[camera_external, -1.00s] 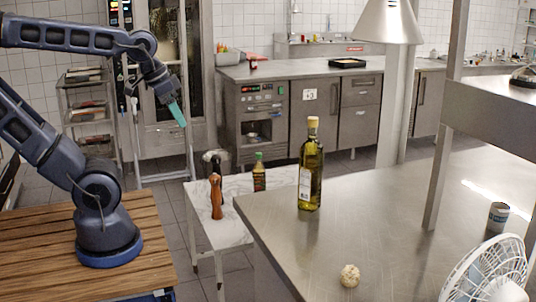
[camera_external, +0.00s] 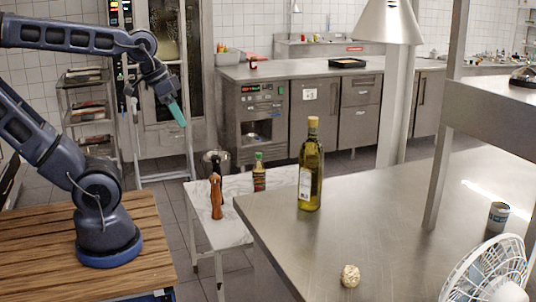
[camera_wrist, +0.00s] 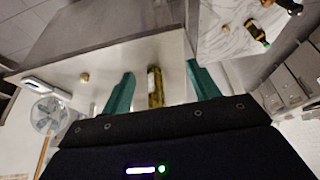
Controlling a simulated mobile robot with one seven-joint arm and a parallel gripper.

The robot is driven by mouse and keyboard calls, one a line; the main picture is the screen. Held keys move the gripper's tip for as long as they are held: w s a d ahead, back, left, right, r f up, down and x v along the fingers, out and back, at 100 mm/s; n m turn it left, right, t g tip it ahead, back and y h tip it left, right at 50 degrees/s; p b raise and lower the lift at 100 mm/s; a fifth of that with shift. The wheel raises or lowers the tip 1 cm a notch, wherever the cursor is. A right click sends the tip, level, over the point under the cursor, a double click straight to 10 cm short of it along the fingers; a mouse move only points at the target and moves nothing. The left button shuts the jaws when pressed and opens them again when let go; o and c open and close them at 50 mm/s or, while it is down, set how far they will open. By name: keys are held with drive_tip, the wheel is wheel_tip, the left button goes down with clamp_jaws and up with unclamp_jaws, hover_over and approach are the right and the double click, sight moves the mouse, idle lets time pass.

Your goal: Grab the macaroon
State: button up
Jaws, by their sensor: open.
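A small round, pale speckled macaroon (camera_external: 350,276) sits on the steel table (camera_external: 290,245) near its front edge. In the wrist view, a small tan lump (camera_wrist: 84,77) on the table, left of my fingers, appears to be it. My gripper (camera_external: 177,113) has teal fingers and is raised at the upper left, far from the macaroon, above floor level and beyond the wooden stand. In the wrist view my gripper (camera_wrist: 160,76) has its two fingers wide apart with nothing held. The oil bottle shows between them, but at a distance.
A tall oil bottle (camera_external: 311,170) stands on the steel table's left part. A white fan (camera_external: 488,272) and a small can (camera_external: 497,216) are at the right. A marble side table (camera_external: 232,222) holds a pepper mill (camera_external: 216,195) and sauce bottle (camera_external: 259,174). A steel post and lamp stand beyond.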

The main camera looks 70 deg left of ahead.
drive_tip(key=shift+o, duration=0.5)
drive_tip(key=w+d+m, duration=0.4)
drive_tip(key=w+d, duration=0.3)
drive_tip(key=w, duration=0.3)
drive_tip(key=m+g+h, duration=0.4)
drive_tip(key=m+h, duration=0.1)
drive_tip(key=m, duration=0.7)
approach(349, 268)
drive_tip(key=shift+n+y, duration=0.3)
drive_tip(key=x, duration=1)
drive_tip(key=shift+w+f, duration=0.2)
drive_tip(key=shift+f, duration=0.05)
drive_tip(key=c, duration=1.1)
